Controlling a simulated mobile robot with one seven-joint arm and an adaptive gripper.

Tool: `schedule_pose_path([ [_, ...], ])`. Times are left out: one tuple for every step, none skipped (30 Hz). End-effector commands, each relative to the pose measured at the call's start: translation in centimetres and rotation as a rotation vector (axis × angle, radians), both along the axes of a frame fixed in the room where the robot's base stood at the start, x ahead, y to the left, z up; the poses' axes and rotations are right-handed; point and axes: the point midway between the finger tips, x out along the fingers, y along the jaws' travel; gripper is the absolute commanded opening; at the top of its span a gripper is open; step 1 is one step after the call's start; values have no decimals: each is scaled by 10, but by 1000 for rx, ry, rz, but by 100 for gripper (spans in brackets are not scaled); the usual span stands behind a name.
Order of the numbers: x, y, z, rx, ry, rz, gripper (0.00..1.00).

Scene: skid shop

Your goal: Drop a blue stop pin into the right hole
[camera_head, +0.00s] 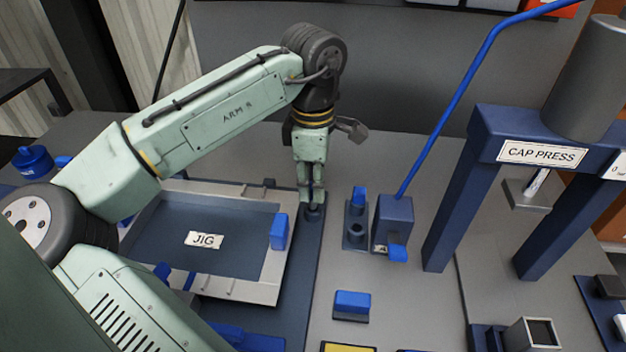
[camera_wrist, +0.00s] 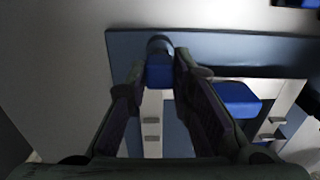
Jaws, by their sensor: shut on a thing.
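My gripper (camera_head: 312,196) points down at the right side of the jig, over the dark blue base strip (camera_head: 304,262). In the wrist view its fingertips (camera_wrist: 160,72) are closed on a blue stop pin (camera_wrist: 158,76). A dark round collar (camera_head: 313,213) sits right under the fingertips; it also shows just beyond the pin in the wrist view (camera_wrist: 160,44). Whether the pin's lower end is inside the collar is hidden. A small dark rack (camera_head: 347,241) to the right holds another blue pin (camera_head: 359,195) and has one empty socket.
The jig's tray (camera_head: 258,291) lies left of my gripper, with a blue block (camera_head: 279,232) on its right edge. A blue box with a curved blue rod (camera_head: 393,215) stands right of the rack. The cap press (camera_head: 492,150) stands farther right. A blue-topped block (camera_head: 352,302) sits in front.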

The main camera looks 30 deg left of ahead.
Motion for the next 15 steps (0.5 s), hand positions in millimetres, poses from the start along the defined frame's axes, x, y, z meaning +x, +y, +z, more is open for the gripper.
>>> schedule_pose_path([
  [0,0,-2,-1,0,-1,0],
  [0,0,-3,-1,0,-1,0],
  [0,0,-4,-1,0,-1,0],
  [0,0,-5,-1,0,0,0],
  [0,0,-5,-1,0,-1,0],
  [0,0,-6,-1,0,-1,0],
  [0,0,-7,-1,0,0,0],
  [0,0,-7,-1,0,0,0],
  [0,0,-8,-1,0,0,0],
  [0,0,-8,0,0,0,0],
  [0,0,-8,0,0,0,0],
  [0,0,-8,0,0,0,0],
  [0,0,-8,0,0,0,0],
  [0,0,-8,0,0,0,0],
  [0,0,-8,0,0,0,0],
])
